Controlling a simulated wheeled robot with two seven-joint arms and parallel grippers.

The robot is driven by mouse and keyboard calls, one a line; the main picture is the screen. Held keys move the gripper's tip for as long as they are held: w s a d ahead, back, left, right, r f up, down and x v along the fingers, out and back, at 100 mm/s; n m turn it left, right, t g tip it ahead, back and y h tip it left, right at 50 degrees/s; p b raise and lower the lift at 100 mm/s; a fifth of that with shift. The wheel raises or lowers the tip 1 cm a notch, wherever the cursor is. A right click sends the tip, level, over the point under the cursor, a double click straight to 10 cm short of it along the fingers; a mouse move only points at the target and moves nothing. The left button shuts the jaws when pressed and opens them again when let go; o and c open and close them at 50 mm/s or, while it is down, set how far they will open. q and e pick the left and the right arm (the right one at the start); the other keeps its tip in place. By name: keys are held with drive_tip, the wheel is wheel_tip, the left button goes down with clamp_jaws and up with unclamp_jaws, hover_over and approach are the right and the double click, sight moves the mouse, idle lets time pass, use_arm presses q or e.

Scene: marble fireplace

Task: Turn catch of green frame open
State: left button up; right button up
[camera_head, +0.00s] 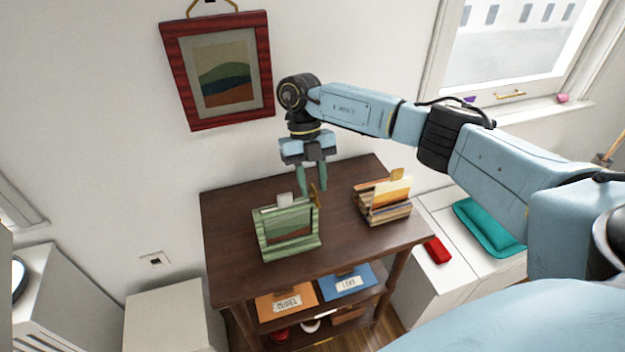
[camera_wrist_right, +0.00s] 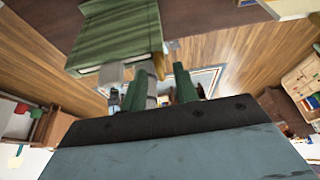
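The green frame (camera_head: 287,232) stands upright on the dark wooden table, with a picture in it. It also shows at the top of the right wrist view (camera_wrist_right: 118,32). A small pale tab (camera_head: 284,199) sticks up at its top edge. A brass-coloured piece (camera_head: 314,196), perhaps the catch, shows at its upper right corner, close under my fingers. My right gripper (camera_head: 314,188) points down above that corner, with its two green fingers apart. In the right wrist view the gripper (camera_wrist_right: 160,88) has a gap between its fingers; contact with the catch cannot be told. My left gripper is out of view.
A rack of cards (camera_head: 384,204) stands on the table (camera_head: 345,247) to the right. A red-framed picture (camera_head: 268,62) hangs on the wall behind. Orange (camera_head: 287,301) and blue (camera_head: 348,283) folders lie on the shelf below. The table front is clear.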

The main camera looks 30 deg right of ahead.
drive_tip(key=v, duration=1.3)
drive_tip(key=shift+w+r, duration=0.15)
